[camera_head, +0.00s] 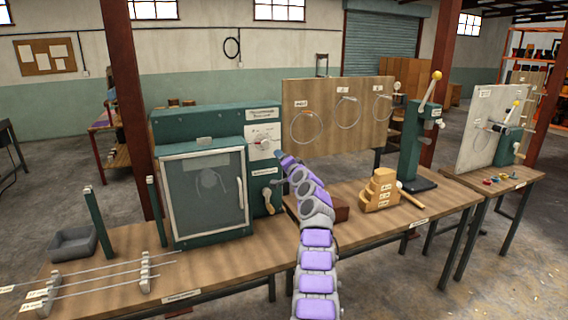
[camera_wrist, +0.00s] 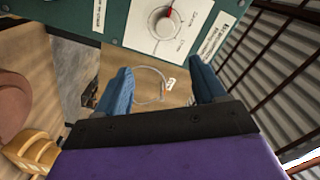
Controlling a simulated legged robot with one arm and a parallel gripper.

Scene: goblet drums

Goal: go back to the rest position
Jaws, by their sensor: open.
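My arm rises from the bottom of the head view in grey and purple segments. Its far end, my gripper (camera_head: 277,153), is close to the control panel of the green oven-like machine (camera_head: 198,122), just below and right of the dial (camera_head: 263,143). The fingers are small and hard to make out there. In the wrist view my gripper (camera_wrist: 161,84) shows two blue fingers spread apart with nothing held between them. The dial (camera_wrist: 163,22), with a red mark, is ahead of the fingertips and apart from them.
The machine's glass door (camera_head: 205,193) is shut. A board with wire rings (camera_head: 338,112) stands behind the bench (camera_head: 240,265). Metal rods (camera_head: 110,280) lie at the front left.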

